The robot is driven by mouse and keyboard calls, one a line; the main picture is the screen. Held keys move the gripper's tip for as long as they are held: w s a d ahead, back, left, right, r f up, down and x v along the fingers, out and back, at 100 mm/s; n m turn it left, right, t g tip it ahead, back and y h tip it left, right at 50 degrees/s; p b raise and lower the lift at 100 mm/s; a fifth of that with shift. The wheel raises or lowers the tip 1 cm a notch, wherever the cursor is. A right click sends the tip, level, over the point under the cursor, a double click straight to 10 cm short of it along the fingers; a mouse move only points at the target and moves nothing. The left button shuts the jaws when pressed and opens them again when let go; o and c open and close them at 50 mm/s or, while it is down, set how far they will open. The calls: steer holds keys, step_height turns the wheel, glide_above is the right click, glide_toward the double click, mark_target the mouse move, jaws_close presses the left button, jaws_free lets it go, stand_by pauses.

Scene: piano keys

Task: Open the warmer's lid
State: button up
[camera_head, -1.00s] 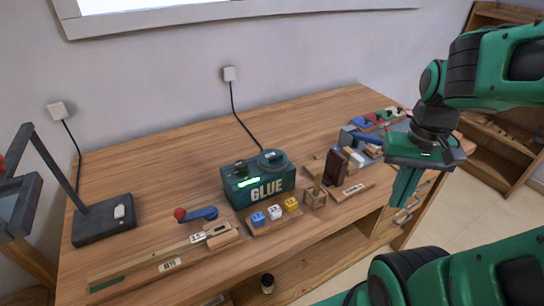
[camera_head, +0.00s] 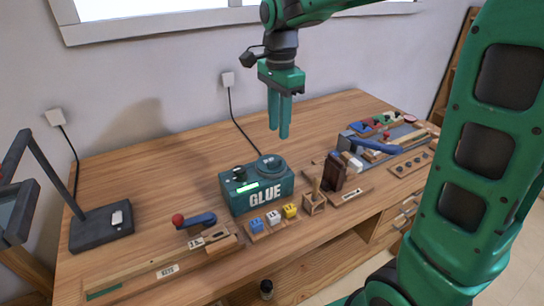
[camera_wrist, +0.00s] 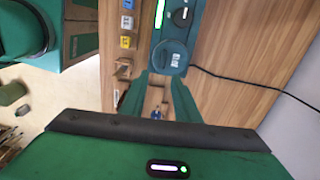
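The warmer is a dark green box marked GLUE (camera_head: 257,191) standing on the wooden bench. Its round lid (camera_head: 270,163) lies flat and shut on the right part of the top, beside a dark knob (camera_head: 239,173). The lid also shows in the wrist view (camera_wrist: 170,58), just beyond my fingertips. My gripper (camera_head: 279,134) points down above the bench, above and apart from the lid in the head view. Its two green fingers (camera_wrist: 158,80) stand apart with nothing between them in the wrist view.
Yellow, white and blue cubes (camera_head: 273,217) and a small wooden holder (camera_head: 314,203) stand before the warmer. A red-knobbed lever (camera_head: 195,220) is to its left. A cable (camera_head: 240,125) runs behind it. The bench at back left is clear.

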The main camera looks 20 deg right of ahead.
mark_target(274, 161)
steer(key=f, duration=0.7)
steer(key=a+f, duration=0.1)
steer(key=f, duration=0.2)
steer(key=shift+w+f, duration=0.3)
steer(key=shift+f, duration=0.1)
jaws_close()
